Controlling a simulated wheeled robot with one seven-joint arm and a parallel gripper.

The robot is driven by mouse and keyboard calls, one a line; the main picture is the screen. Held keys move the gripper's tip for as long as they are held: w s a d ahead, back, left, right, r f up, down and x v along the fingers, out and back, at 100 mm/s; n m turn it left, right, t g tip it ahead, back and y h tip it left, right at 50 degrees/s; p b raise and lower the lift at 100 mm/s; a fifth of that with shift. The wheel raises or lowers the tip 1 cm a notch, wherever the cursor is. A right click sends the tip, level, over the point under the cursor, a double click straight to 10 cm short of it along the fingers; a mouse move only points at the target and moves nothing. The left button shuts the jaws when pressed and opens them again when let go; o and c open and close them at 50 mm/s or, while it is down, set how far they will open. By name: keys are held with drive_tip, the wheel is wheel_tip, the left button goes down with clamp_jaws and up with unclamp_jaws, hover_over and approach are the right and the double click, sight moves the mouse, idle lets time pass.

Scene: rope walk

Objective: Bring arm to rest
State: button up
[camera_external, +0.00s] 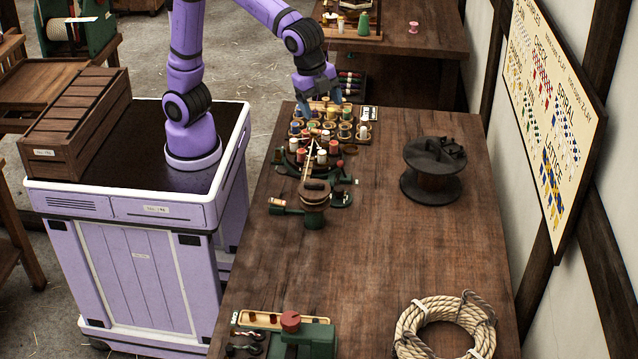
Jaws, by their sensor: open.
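My purple arm (184,75) rises from the purple wheeled base and bends over to the right. My gripper (330,90) points down above the far end of the wooden table (400,255), over the rack of thread spools. It is open, and I see nothing held between its fingers. The fingertips are small here, and I cannot tell how close they are to the spools.
A spool rack (360,138) and a green braiding device (313,215) stand below and in front of my gripper. A dark reel (433,170), a rope coil (415,315) and a green machine (310,338) also occupy the table. Its middle is clear. A chart board (545,110) hangs at right.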

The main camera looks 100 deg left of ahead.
drive_tip(key=s+a+r+n+t, duration=0.1)
drive_tip(key=s+a+r+n, duration=0.15)
drive_tip(key=s+a, duration=0.5)
drive_tip(key=s+a+r+n, duration=0.1)
drive_tip(key=s+a+n, duration=0.25)
drive_tip(key=a, duration=0.75)
drive_tip(key=s+a+f+n, duration=0.2)
drive_tip(key=s+a, duration=0.2)
drive_tip(key=s, duration=0.3)
drive_tip(key=s+a+f+n+t, duration=0.1)
drive_tip(key=s+a+f+n, duration=0.2)
drive_tip(key=s+a, duration=0.2)
drive_tip(key=shift+s+t, duration=0.3)
drive_tip(key=shift+s, duration=0.55)
drive_tip(key=shift+c, duration=0.2)
